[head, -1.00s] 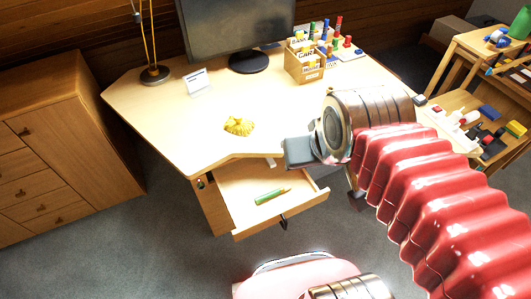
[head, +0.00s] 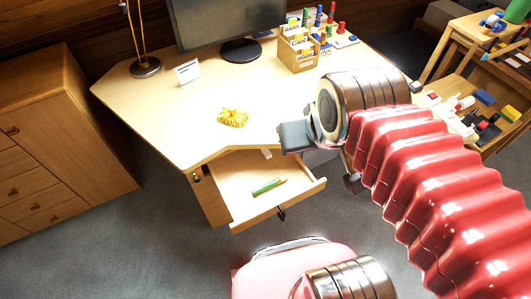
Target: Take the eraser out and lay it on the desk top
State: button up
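The desk drawer (head: 237,213) stands open under the desk top (head: 160,112). A green pencil-like item (head: 268,187) lies in it. A small whitish piece (head: 266,154) shows at the back of the drawer, just under the desk edge; it may be the eraser, but it is too small to tell. My gripper (head: 297,137) shows as a dark grey block at the end of my red arm, over the desk's front edge, right of the drawer's back. Its fingertips are not clear, so I cannot tell whether it is open or holds anything.
A yellow crumpled item (head: 233,118) lies mid-desk. A monitor (head: 225,22), a lamp base (head: 145,67), a white card (head: 188,72) and a wooden organizer (head: 299,54) stand behind. A cabinet (head: 60,130) is at left, a cluttered shelf (head: 480,105) at right. The desk's left part is clear.

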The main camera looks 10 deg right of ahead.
aim_at(267, 152)
jog(key=k, duration=1.35)
jog(key=u, duration=0.75)
jog(key=i, duration=1.7)
jog(key=z, duration=0.3)
